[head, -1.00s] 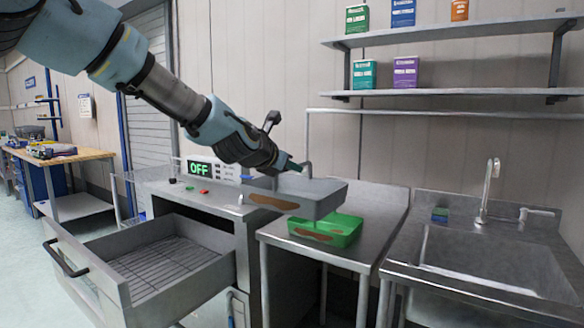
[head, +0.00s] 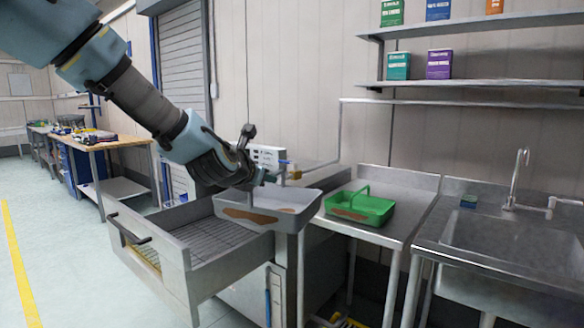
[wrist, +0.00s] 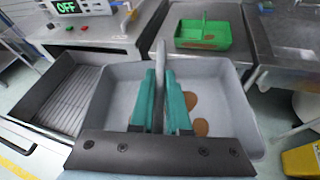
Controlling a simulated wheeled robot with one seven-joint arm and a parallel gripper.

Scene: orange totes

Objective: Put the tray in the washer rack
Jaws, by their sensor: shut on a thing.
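A grey tray (head: 247,214) with brown stains hangs in the air in the head view. My gripper (head: 270,178) is shut on the tray's upright handle; in the wrist view the two teal fingers (wrist: 162,100) close on it above the tray (wrist: 227,100). The washer's drawer is pulled out with a wire rack (head: 208,238) in it. The rack also shows at the left in the wrist view (wrist: 72,97). In the head view the tray overlaps the drawer's right end and hides part of it.
A green stained tray (head: 360,208) stands on the steel table (head: 405,235) to the right. A sink (head: 500,245) is further right. A wooden workbench (head: 100,142) stands at the back left. Open floor lies at the left.

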